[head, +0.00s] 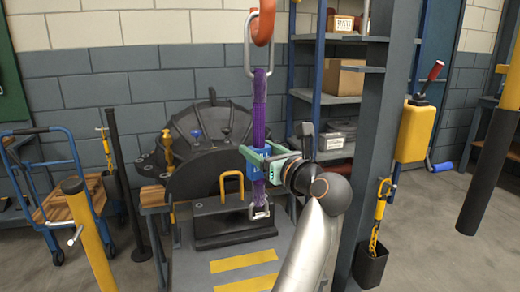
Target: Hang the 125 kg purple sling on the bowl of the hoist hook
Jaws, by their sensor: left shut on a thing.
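The purple sling (260,105) hangs vertically in the middle of the head view, with a long metal link at its top (248,55) and a smaller metal link (260,212) at its lower end. The orange hoist hook (264,25) is at the top edge, partly cut off. The upper link overlaps the left side of the hook in the picture; I cannot tell whether it is around the hook or only beside it. My right gripper is not in view.
A dark split casing (190,140) stands behind the sling on a bench. A grey post (375,130) rises to the right, with a yellow hoist box (415,131) beyond. A blue cart (45,185) and a yellow post (90,235) are at left.

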